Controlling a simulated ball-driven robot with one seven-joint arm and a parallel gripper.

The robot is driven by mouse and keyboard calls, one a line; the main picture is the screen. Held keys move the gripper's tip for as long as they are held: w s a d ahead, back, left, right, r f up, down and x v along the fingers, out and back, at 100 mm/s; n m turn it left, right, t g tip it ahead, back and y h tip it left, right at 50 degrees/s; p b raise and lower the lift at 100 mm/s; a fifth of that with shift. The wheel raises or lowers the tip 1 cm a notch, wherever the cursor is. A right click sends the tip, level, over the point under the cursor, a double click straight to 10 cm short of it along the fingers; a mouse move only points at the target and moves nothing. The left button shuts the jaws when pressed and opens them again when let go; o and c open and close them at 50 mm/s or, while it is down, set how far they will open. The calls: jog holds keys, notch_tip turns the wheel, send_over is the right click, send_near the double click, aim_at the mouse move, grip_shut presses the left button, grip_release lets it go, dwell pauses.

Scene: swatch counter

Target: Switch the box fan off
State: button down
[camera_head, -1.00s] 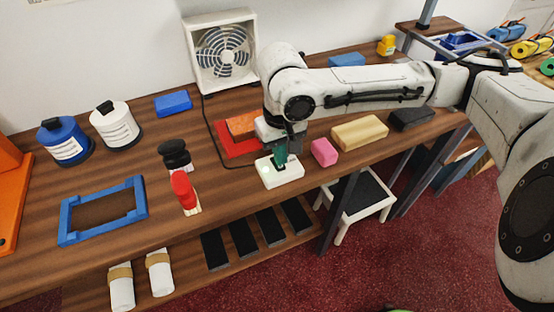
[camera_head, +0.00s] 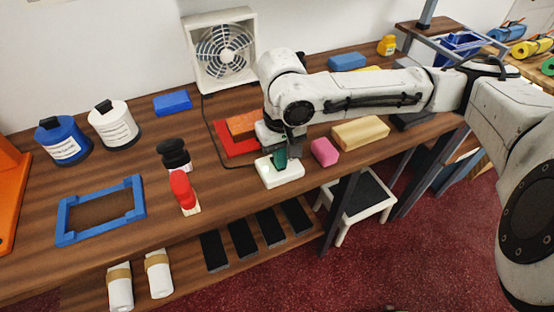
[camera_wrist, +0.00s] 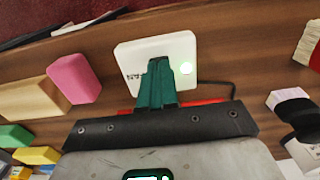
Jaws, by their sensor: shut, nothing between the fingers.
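The box fan (camera_head: 223,52) stands upright against the wall at the back of the counter, with a dark cord running down from it. The cord leads to a white switch box (camera_head: 291,173) near the counter's front edge.
A pink block (camera_head: 325,152) and a tan block (camera_head: 361,132) lie right of the switch box. A red mat (camera_head: 228,143) with an orange block (camera_head: 241,124) lies behind. A blue frame (camera_head: 67,229) lies farther left.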

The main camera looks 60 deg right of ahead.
jog(key=shift+f, duration=0.2)
notch_tip(320, 180, up, 7)
jog(key=p, duration=0.7)
dwell(0.4)
dwell(0.5)
